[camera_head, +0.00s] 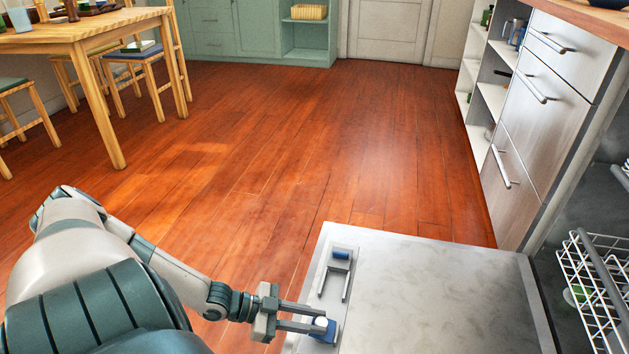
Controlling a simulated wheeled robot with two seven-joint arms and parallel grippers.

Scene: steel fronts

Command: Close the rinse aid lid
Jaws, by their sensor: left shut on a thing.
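The open dishwasher door (440,295) lies flat at the lower right, its pale inner face up. Near its left edge is the dispenser (337,275), a grey panel with a raised grey frame and a small blue part (341,254) at its far end. At the near end is the rinse aid lid (328,337), a small blue piece with a white knob. My left gripper (322,321) reaches in from the left, its two fingertips shut on the white knob. The fingers partly hide the lid, and I cannot tell how far it is tilted. My right gripper is not in view.
A white wire dish rack (598,285) with dishes stands in the dishwasher at the right. Steel-fronted drawers (540,100) and open shelves (483,80) stand beyond it. A wooden table (85,30) with stools is at the upper left. The wooden floor between is clear.

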